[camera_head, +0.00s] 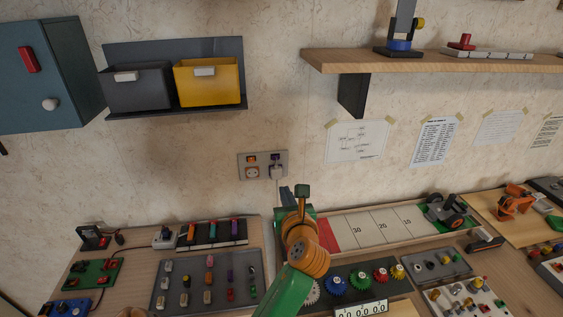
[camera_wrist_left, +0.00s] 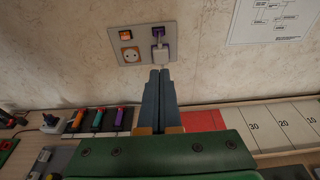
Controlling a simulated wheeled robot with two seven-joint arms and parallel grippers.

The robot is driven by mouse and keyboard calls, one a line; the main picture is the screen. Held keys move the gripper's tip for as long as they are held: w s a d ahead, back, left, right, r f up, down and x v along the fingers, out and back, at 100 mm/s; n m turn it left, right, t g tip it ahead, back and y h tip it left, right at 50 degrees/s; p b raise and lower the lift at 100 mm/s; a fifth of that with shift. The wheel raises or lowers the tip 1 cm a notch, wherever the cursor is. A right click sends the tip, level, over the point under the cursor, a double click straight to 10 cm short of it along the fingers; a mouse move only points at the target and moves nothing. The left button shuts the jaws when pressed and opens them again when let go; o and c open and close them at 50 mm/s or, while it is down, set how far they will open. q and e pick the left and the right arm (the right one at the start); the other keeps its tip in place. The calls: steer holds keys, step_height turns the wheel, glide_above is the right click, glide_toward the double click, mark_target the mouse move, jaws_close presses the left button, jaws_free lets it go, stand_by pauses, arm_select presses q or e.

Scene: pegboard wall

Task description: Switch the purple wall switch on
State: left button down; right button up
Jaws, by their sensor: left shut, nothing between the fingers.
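The purple wall switch (camera_head: 275,157) is at the upper right of a grey wall plate (camera_head: 241,167). It also shows in the left wrist view (camera_wrist_left: 157,32), above a white plug (camera_wrist_left: 160,53). I cannot tell its on or off position. An orange switch (camera_wrist_left: 125,35) sits to its left, above a round socket (camera_wrist_left: 130,54). My left gripper (camera_head: 285,189) is shut and empty, below the plate in the picture and apart from the switch. Its closed fingers (camera_wrist_left: 160,72) point toward the wall, just below the plug in the left wrist view. My right gripper is not in view.
A wooden shelf (camera_head: 430,63) juts out at upper right, and bins (camera_head: 210,85) hang at upper left. The bench below holds several boards and a number strip (camera_head: 375,223). The wall around the plate is clear.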

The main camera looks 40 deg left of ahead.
arm_select(q)
glide_toward(276, 159)
steer(key=f, duration=0.1)
steer(key=w+a+f, duration=0.1)
steer(key=a+f, duration=0.1)
steer(key=shift+w+a+f, duration=0.15)
steer(key=shift+w+f, duration=0.05)
steer(key=shift+w, duration=0.1)
steer(key=shift+w+a+r+p, duration=0.3)
steer(key=shift+w+a+r, duration=0.45)
steer(key=shift+a+r, duration=0.15)
steer(key=shift+w+a+r, duration=0.25)
steer(key=shift+w+a, duration=0.05)
steer(key=shift+a, duration=0.05)
